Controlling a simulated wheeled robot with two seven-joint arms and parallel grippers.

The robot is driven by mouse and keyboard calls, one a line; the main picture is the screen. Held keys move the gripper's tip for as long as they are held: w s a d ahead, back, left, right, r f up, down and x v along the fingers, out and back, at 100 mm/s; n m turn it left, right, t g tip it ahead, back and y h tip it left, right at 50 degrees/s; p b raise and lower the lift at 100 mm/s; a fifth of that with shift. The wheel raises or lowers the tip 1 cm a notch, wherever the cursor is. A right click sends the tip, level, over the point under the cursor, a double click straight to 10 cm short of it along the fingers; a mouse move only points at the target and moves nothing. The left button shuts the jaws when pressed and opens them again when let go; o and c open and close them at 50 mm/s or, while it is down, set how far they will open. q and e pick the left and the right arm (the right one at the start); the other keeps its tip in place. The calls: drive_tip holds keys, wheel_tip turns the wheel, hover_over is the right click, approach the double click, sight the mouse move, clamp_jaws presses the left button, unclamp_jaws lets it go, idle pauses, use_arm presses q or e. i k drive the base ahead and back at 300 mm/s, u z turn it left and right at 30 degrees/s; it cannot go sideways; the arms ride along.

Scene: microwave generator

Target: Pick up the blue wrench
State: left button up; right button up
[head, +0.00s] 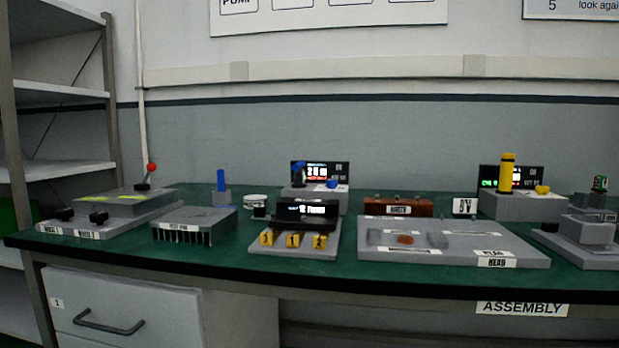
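A blue upright handle (221,180) stands in a small grey holder (222,198) at the back left of the bench. It may be the blue wrench, but its shape is too small to tell. Neither of my grippers is in view.
The green bench (345,269) carries a ribbed grey block (195,224), a unit with yellow switches (293,239), a flat grey board (453,241) and a box with a yellow cylinder (507,172). A red-knobbed lever (151,168) rises at left. Shelving (62,92) stands far left.

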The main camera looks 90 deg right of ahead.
sight(299, 173)
drive_tip(key=z, duration=2.3)
